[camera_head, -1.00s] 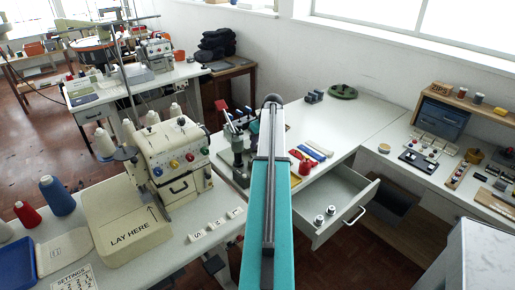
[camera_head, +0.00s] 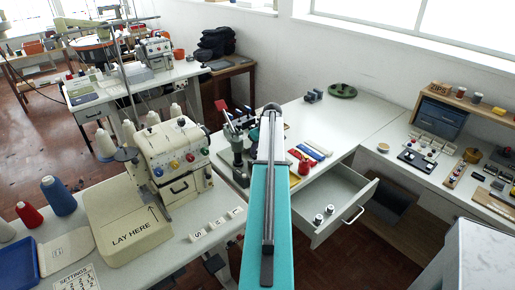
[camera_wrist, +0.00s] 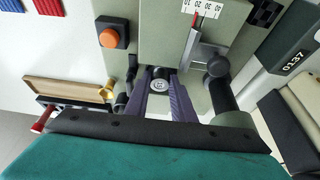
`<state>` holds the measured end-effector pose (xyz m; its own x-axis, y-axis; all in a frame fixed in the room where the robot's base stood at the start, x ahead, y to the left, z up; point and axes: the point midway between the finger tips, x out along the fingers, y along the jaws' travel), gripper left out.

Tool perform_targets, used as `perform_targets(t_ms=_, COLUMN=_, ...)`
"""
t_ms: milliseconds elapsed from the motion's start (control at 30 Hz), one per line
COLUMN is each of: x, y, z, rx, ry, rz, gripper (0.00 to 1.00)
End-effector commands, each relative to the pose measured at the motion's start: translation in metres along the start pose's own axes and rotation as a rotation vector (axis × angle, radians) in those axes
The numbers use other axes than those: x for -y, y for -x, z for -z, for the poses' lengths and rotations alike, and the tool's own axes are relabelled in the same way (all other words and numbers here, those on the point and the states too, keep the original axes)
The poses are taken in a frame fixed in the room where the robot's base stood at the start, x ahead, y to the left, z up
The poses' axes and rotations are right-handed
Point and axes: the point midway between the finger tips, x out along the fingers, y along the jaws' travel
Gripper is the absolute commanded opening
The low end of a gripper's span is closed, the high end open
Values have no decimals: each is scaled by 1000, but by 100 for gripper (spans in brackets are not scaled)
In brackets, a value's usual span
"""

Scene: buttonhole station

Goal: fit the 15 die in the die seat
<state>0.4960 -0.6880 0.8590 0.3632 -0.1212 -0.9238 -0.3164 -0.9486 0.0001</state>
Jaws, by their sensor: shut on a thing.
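My gripper (camera_wrist: 161,86) shows in the wrist view, its two purple fingers shut on a small round die (camera_wrist: 160,84). The die has a pale marked top and a dark rim; its number is too small to read. The fingers reach over the grey-green buttonhole press (camera_wrist: 150,45), which has an orange button (camera_wrist: 110,38) and a scale with a red pointer (camera_wrist: 194,21). The die seat is not clearly visible; I cannot tell whether the die touches it. In the head view the press (camera_head: 237,150) is partly hidden by my arm, and my gripper is hidden too.
Two metal dies (camera_head: 324,214) stand in the open drawer (camera_head: 342,203), right of my arm. A wooden tray (camera_wrist: 68,92) with a brass-coloured knob lies left of the fingers in the wrist view.

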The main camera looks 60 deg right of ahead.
Motion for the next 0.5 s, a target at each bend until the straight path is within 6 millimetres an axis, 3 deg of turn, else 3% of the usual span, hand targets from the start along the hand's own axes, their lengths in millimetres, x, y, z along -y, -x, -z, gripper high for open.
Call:
perform_targets(t_ms=300, x=0, y=-6, z=-2, rx=0, ry=0, rz=0, gripper=0)
perform_targets(t_ms=333, x=0, y=-6, z=-2, rx=0, ry=0, rz=0, gripper=27)
perform_targets(t_ms=400, x=0, y=-6, z=-2, rx=0, ry=0, rz=0, gripper=39)
perform_targets(t_ms=500, x=1, y=-6, z=-2, rx=0, ry=1, rz=1, gripper=41)
